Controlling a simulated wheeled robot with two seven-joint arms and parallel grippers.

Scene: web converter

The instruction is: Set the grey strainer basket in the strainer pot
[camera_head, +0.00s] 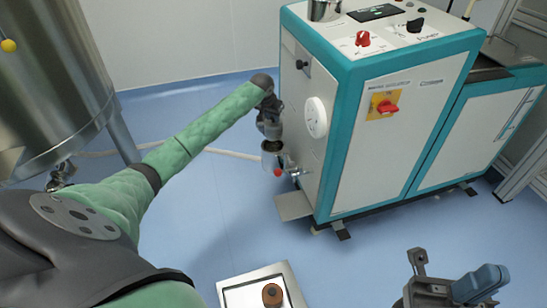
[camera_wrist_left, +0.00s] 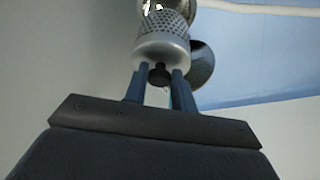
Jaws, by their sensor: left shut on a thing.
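My left gripper (camera_head: 270,132) reaches the side of the machine and hangs just above the strainer pot (camera_head: 270,160), a small clear-looking vessel with a red part low on it. In the left wrist view my left gripper's blue fingers (camera_wrist_left: 158,88) are shut on the dark knob of the grey strainer basket (camera_wrist_left: 163,42), a perforated metal cylinder with a plain band. A round metal part (camera_wrist_left: 201,66) shows behind the basket. How far the basket is in the pot cannot be told. My right gripper (camera_head: 450,286) is at the lower right, away from the pot.
The teal and white machine (camera_head: 345,130) stands beside the pot, with a white round dial (camera_head: 315,117) near my left gripper. A steel tray (camera_head: 236,281) holding a brown-topped thing (camera_head: 272,294) is at the bottom. A steel tank (camera_head: 50,75) stands at left.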

